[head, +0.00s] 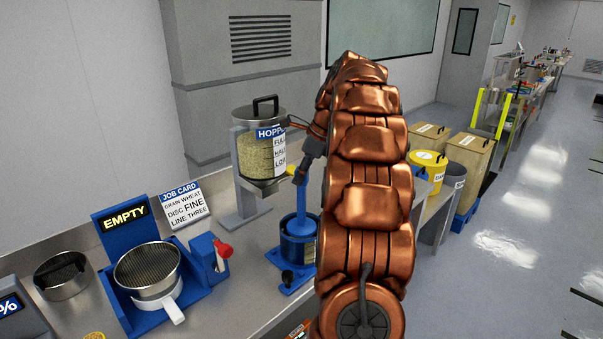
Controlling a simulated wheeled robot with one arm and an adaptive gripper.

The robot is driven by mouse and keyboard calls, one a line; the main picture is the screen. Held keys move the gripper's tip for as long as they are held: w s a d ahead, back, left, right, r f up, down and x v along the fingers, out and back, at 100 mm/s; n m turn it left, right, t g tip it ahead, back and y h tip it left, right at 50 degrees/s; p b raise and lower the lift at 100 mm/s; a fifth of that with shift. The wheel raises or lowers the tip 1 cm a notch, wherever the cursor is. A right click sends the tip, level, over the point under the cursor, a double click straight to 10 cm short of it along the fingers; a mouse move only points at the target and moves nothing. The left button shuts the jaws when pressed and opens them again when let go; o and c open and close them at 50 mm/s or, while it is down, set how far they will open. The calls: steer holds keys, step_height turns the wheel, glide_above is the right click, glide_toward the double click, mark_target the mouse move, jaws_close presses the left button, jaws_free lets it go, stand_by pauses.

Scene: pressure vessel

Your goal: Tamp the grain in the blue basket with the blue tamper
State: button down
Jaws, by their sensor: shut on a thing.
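The blue tamper (300,200) stands upright, its shaft running down into the top of a blue basket (299,245) in a blue stand on the bench. A small yellow part shows at the top of the shaft. My gripper (303,170) is shut on the tamper near its top, beside the hopper. My copper arm covers the right side of the basket and part of the gripper. The grain in the basket and the tamper's foot cannot be made out.
A hopper (260,155) of grain stands behind the basket. A sieve pan (147,272) in a blue holder with an EMPTY sign (125,216), a job card (184,205) and a red-handled blue block (211,258) stand left. Bins (428,172) stand beyond my arm.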

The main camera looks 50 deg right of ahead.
mark_target(301, 189)
steer(key=shift+f, duration=2.55)
steer(key=shift+f+b, duration=0.1)
steer(key=shift+b, duration=0.2)
steer(key=shift+f, duration=1.3)
steer(key=shift+r+p, duration=0.8)
steer(key=shift+r, duration=0.7)
steer(key=shift+f, duration=0.15)
